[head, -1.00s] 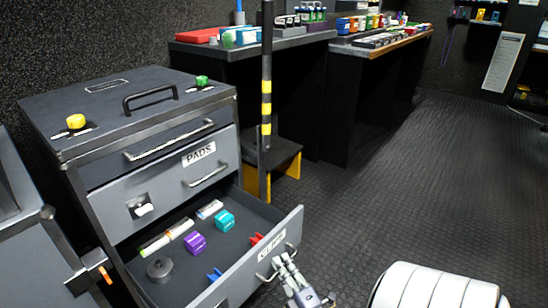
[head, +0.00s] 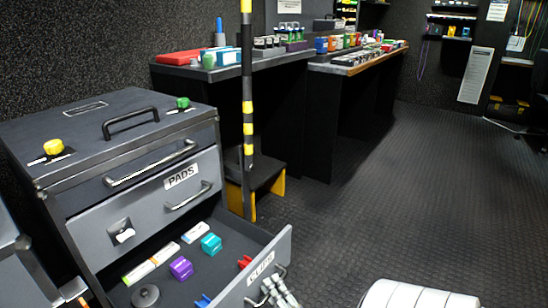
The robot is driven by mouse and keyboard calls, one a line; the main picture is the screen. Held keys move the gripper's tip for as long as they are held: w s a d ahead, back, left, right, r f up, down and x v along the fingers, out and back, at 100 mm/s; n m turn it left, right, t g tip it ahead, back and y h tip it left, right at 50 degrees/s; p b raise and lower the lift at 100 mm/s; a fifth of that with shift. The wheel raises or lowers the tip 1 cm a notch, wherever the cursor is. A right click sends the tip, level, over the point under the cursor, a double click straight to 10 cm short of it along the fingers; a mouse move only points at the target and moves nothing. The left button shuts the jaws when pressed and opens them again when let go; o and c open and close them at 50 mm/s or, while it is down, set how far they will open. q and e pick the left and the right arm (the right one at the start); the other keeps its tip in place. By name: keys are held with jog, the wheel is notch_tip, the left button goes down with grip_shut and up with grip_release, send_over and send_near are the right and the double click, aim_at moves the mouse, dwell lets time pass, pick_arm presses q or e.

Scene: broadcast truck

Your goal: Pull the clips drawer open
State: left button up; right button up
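The clips drawer (head: 262,268) is the lowest drawer of the grey cabinet in the head view. It stands well out from the cabinet, with its inside showing. Its front carries a partly readable label and a bar handle low on its face. My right gripper (head: 273,285) is at this handle, its fingers closed around the bar; the rest of it is cut off by the bottom edge. In the drawer lie a purple block (head: 181,268), a teal block (head: 211,244), a dark roll (head: 145,296), and red and blue clips. My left gripper is not in view.
Yellow (head: 53,147) and green (head: 183,102) knobs sit on the cabinet top. A striped pole (head: 247,110) and step stand behind. Open dark floor (head: 390,190) lies to the right.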

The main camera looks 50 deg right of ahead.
jog(key=v, duration=0.7)
jog(key=shift+s, duration=0.25)
jog(key=shift+a+f, duration=0.1)
